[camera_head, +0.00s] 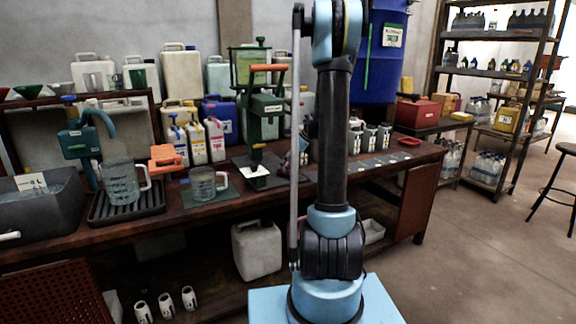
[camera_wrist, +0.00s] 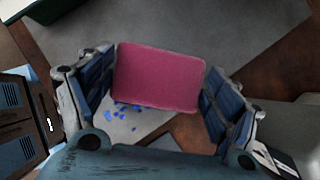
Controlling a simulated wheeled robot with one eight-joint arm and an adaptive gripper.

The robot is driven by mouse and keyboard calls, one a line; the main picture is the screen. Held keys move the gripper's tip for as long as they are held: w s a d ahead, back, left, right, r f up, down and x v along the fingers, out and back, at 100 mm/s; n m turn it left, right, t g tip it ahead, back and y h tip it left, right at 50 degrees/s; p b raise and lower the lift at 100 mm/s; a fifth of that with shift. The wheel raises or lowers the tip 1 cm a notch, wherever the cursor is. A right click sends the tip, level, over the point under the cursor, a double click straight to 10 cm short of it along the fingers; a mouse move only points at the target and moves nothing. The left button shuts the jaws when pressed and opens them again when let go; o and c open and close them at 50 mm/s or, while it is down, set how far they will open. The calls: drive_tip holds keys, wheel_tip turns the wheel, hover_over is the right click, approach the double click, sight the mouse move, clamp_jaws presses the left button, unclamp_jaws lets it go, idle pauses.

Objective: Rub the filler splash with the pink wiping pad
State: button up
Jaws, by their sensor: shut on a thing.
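My gripper (camera_wrist: 157,88) is shut on the pink wiping pad (camera_wrist: 157,77), which sits between its two blue-padded fingers in the wrist view. The filler splash (camera_wrist: 124,110) shows as several small blue flecks on a pale grey surface just beyond the pad's lower edge. The pad may hide part of it, and I cannot tell whether the pad touches the surface. In the head view the green filler (camera_head: 258,110) with an orange handle stands on the bench, left of my arm. My gripper and the pad are hidden behind my arm there.
The wooden bench (camera_head: 120,232) holds measuring jugs (camera_head: 122,182), white bottles (camera_head: 196,143) and several small canisters (camera_head: 370,138). A dark object (camera_wrist: 18,112) stands close to the left finger in the wrist view. A stool (camera_head: 556,185) and open floor lie at the right.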

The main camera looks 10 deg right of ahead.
drive_tip(key=shift+f, duration=0.3)
drive_tip(key=shift+s, duration=0.1)
drive_tip(key=shift+s+d+r, duration=0.1)
drive_tip(key=shift+s+d, duration=0.1)
drive_tip(key=shift+s, duration=0.4)
drive_tip(key=shift+s+d+f, duration=0.1)
drive_tip(key=shift+s+d, duration=0.15)
drive_tip(key=shift+s, duration=0.4)
drive_tip(key=shift+s+d+r, duration=0.1)
drive_tip(key=shift+s+d, duration=0.1)
drive_tip(key=shift+s, duration=0.4)
drive_tip(key=shift+s+d, duration=0.3)
drive_tip(key=shift+s, duration=0.65)
drive_tip(key=shift+s+d, duration=0.3)
drive_tip(key=shift+s, duration=0.65)
drive_tip(key=shift+w, duration=0.1)
drive_tip(key=shift+w+a, duration=0.2)
drive_tip(key=shift+w, duration=0.45)
drive_tip(key=shift+w+a, duration=0.25)
drive_tip(key=shift+w, duration=0.35)
drive_tip(key=shift+w+a, duration=0.2)
drive_tip(key=shift+w, duration=0.45)
drive_tip(key=shift+w+a, duration=0.3)
drive_tip(key=shift+w, duration=0.65)
drive_tip(key=shift+w+a, duration=0.3)
drive_tip(key=shift+w, duration=0.6)
